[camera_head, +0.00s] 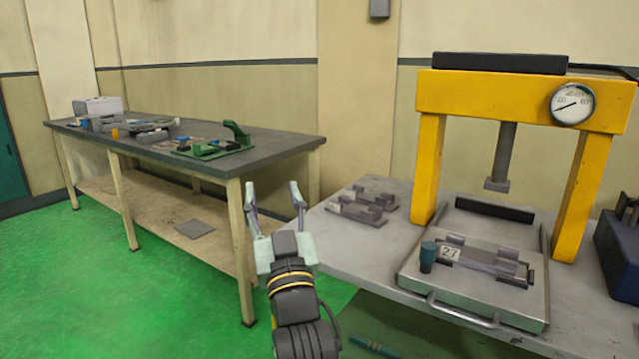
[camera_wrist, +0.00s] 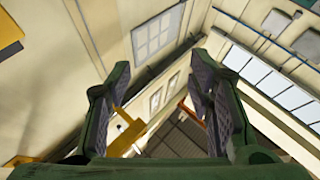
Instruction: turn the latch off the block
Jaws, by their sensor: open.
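A dark teal upright knob (camera_head: 428,257) stands at the block's left end. It looks like the latch's handle; whether its arm lies over the block is too small to tell. My gripper (camera_head: 273,188) is open and empty, raised with its fingers pointing up, left of the press table and well apart from the block.
The yellow press (camera_head: 428,170) with a dial gauge (camera_head: 572,104) stands over the tray. The tray has a front handle (camera_head: 460,312). Grey fixtures (camera_head: 362,205) lie at the table's back left. A dark box (camera_head: 618,245) stands at right. A long workbench (camera_head: 270,150) is at left.

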